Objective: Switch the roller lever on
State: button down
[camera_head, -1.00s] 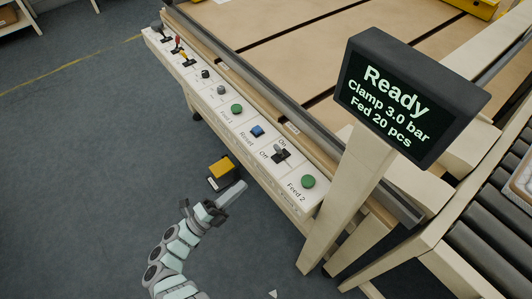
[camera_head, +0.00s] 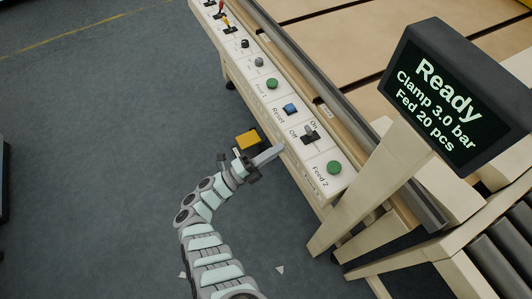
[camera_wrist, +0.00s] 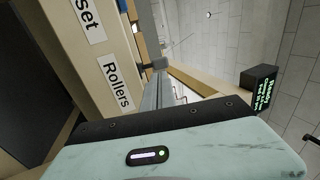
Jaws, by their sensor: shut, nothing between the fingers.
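The roller lever (camera_head: 309,131) is a small grey handle on a black plate on the control panel. It sits between the printed words On, on the side toward the machine, and Off, on the outer side. I cannot tell for sure which way it leans. My gripper (camera_head: 279,150) is shut and empty, just off the panel's outer edge, to the lower left of the lever and apart from it. In the wrist view the shut fingers (camera_wrist: 158,88) point along the panel's front, beside a "Rollers" label (camera_wrist: 117,86).
A blue Reset button (camera_head: 290,109) and green Feed 2 button (camera_head: 334,167) flank the lever. Another green button (camera_head: 272,84) and several small levers lie farther up the panel (camera_head: 262,98). A screen (camera_head: 437,90) reads "Ready" at right. The floor at left is clear.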

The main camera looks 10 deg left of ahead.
aim_at(306, 131)
jog(key=x, duration=0.7)
jog(key=shift+w+d+p, duration=0.2)
jog(key=shift+d+p, duration=0.15)
jog(key=shift+p, duration=0.05)
jog(key=shift+r, duration=0.15)
